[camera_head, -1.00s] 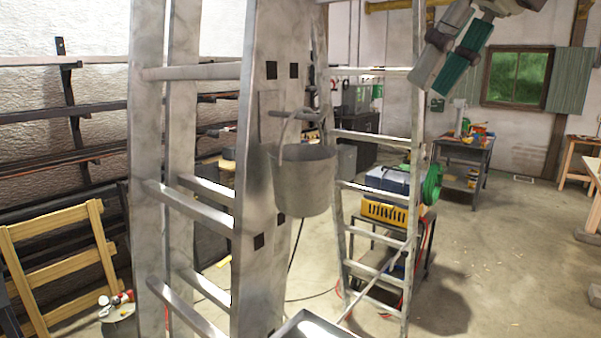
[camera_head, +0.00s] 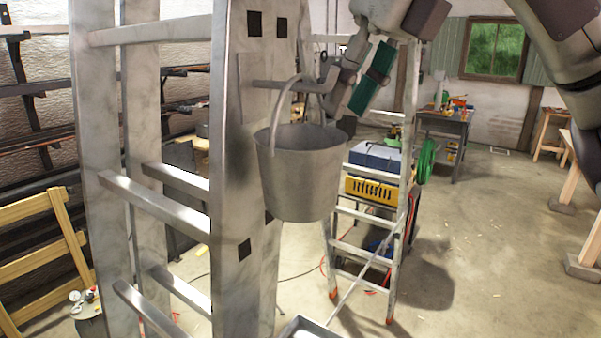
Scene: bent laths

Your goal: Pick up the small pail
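The small pail (camera_head: 300,180) is a grey metal bucket. It hangs upright by its thin bail handle (camera_head: 282,110) from a grey peg (camera_head: 290,86) with an upturned end, on the side of the big ladder (camera_head: 240,190). My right gripper (camera_head: 350,92) comes down from the upper right, with a grey finger and a green-faced finger. It looks open and empty. In the picture its fingertips are just right of the peg's end and above the pail's right rim; the depth gap is unclear. My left gripper is out of view.
A smaller stepladder (camera_head: 398,200) stands behind the pail, near a cart with a blue case (camera_head: 375,158) and a yellow crate (camera_head: 370,189). A metal tray (camera_head: 305,328) shows at the bottom edge.

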